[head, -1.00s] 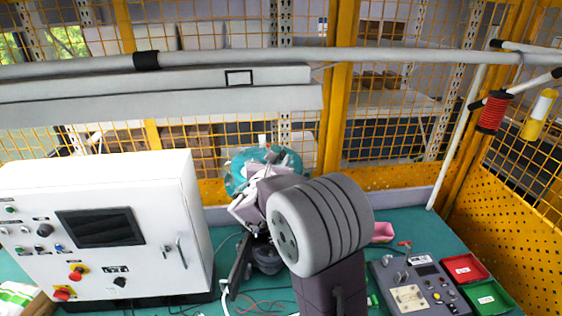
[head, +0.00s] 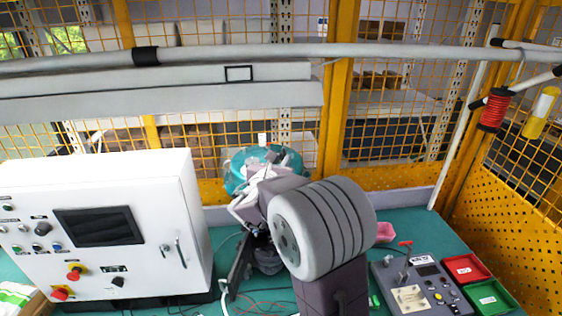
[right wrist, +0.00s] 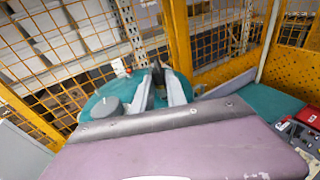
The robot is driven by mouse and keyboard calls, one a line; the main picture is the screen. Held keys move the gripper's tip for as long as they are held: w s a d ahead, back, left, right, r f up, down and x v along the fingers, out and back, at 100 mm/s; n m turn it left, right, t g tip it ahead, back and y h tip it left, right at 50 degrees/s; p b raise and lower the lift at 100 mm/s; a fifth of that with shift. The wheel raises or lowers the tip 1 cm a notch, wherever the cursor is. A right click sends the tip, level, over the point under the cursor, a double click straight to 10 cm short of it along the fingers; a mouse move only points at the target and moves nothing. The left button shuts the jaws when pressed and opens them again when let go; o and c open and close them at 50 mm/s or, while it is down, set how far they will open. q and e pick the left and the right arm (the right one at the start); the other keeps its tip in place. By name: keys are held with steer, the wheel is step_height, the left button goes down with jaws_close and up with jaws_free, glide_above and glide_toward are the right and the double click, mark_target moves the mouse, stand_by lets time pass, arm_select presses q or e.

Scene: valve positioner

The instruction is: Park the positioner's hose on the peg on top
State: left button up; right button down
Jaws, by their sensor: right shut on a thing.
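The positioner (head: 240,172) is a rounded teal housing behind my right arm, beside the white cabinet. A small white upright piece (head: 262,139) stands at its top; it may be the peg. My right gripper (right wrist: 158,88) is at the positioner's top, with its two pale fingers closed around a narrow dark piece (right wrist: 157,73), likely part of the hose. The teal housing (right wrist: 92,110) spreads behind and left of the fingers in the right wrist view. My wrist hides much of the positioner in the head view. I cannot tell how the hose runs. My left gripper is out of view.
A white control cabinet (head: 135,200) stands close on the left. A grey control box (head: 425,285), a red bin (head: 465,268) and a green bin (head: 490,298) are at the right. Yellow mesh fencing closes the back; a long pipe (head: 400,53) crosses above.

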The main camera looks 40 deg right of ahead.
steer(key=shift+f+b, duration=0.35)
steer(key=c, duration=1.3)
jaws_free()
steer(key=shift+o, duration=0.2)
steer(key=shift+s+a, duration=0.15)
steer(key=shift+a, duration=0.1)
steer(key=b+v, duration=0.2)
steer(key=v, duration=0.6)
steer(key=shift+s+b, duration=0.2)
steer(key=shift+b, duration=0.2)
steer(key=shift+a, duration=0.1)
